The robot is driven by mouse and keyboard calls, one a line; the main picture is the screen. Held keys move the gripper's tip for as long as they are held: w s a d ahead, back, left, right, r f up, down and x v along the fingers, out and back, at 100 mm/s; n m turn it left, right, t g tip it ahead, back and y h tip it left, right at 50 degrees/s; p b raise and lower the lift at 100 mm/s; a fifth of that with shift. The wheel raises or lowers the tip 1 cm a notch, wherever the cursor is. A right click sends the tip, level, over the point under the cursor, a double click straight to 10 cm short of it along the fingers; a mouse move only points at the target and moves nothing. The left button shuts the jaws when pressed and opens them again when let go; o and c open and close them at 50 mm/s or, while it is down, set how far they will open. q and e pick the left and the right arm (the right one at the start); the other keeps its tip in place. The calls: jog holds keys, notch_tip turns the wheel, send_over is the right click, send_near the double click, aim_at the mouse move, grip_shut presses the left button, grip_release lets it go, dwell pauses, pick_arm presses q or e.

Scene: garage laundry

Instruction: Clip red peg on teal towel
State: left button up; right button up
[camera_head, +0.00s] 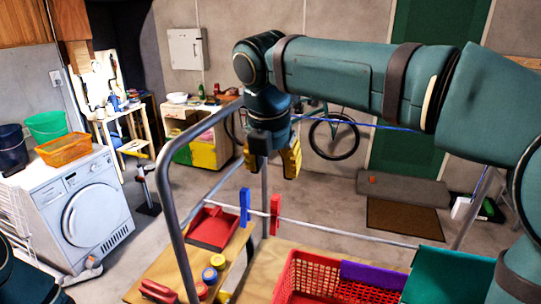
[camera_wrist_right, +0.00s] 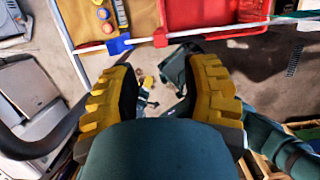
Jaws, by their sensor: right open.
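The red peg (camera_head: 275,213) sits upright on the white line, just right of a blue peg (camera_head: 245,208). In the right wrist view the red peg (camera_wrist_right: 160,38) shows beyond the fingers near the top, beside the blue peg (camera_wrist_right: 119,44). The teal towel (camera_head: 440,276) is at the lower right of the head view, beside the red basket; my right arm hides part of it. My right gripper (camera_head: 272,160) is open and empty, with yellow fingers above the pegs. It also shows in the wrist view (camera_wrist_right: 160,92). My left gripper is out of view.
A red basket (camera_head: 290,278) holds a purple cloth (camera_head: 372,274). A grey metal frame (camera_head: 168,165) rises at the left of the cart. A red tray (camera_head: 212,228), round tubs (camera_head: 210,276) and a red item (camera_head: 158,291) lie on the wood. A washer (camera_head: 95,212) stands left.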

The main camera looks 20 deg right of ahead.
aim_at(275, 197)
jog(key=shift+b+x, duration=2.3)
jog(key=shift+x, duration=2.5)
grip_shut()
jog(key=shift+r, duration=0.1)
jog(key=shift+w+p+v, duration=0.1)
jog(key=shift+p+v, duration=0.55)
jog(key=shift+p, duration=0.1)
jog(key=shift+w+p+v, duration=0.15)
jog(key=shift+p+v, duration=0.5)
jog(key=shift+p, duration=0.1)
jog(key=shift+d+r+p, duration=0.2)
jog(key=shift+r+p, duration=0.65)
jog(key=shift+r, duration=0.5)
